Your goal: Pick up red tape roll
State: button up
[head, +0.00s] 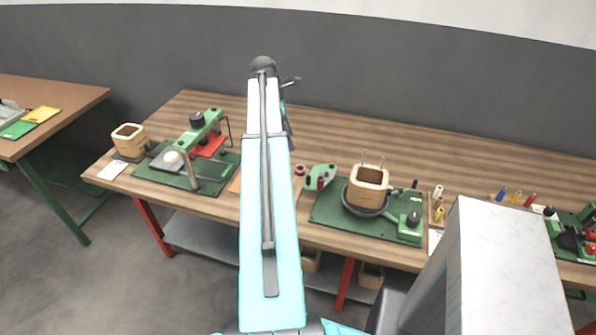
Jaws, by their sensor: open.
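No red tape roll can be made out with certainty. A small reddish-brown round piece (299,170) lies on the long wooden table (350,137), just right of my arm and partly covered by it. It is too small to tell whether it is the tape roll. My arm rises through the middle of the head view and hides part of the table. My gripper does not show.
A green winding fixture (190,180) with a red block stands left. A green board (330,208) carries a wooden coil form (368,185) right of my arm. Small colored spools (515,197) stand further right. A brown table (75,95) is at far left.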

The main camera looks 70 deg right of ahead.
jog(key=shift+w, duration=0.1)
jog(key=p, duration=0.2)
send_over(297, 168)
jog(key=shift+w+a+f, duration=0.1)
jog(key=shift+w+f, duration=0.05)
jog(key=shift+f, duration=1.25)
jog(key=shift+w+a+f, duration=0.1)
jog(key=shift+w+f, duration=0.05)
jog(key=shift+f, duration=1.25)
jog(key=shift+w+f, duration=0.15)
jog(key=shift+f, duration=1.25)
jog(key=shift+f, duration=0.1)
jog(key=shift+p+x, duration=1.05)
jog(key=shift+x, duration=0.2)
jog(key=shift+p+x, duration=0.3)
jog(key=shift+x, duration=0.95)
jog(key=shift+s, duration=0.15)
jog(key=c, duration=1.1)
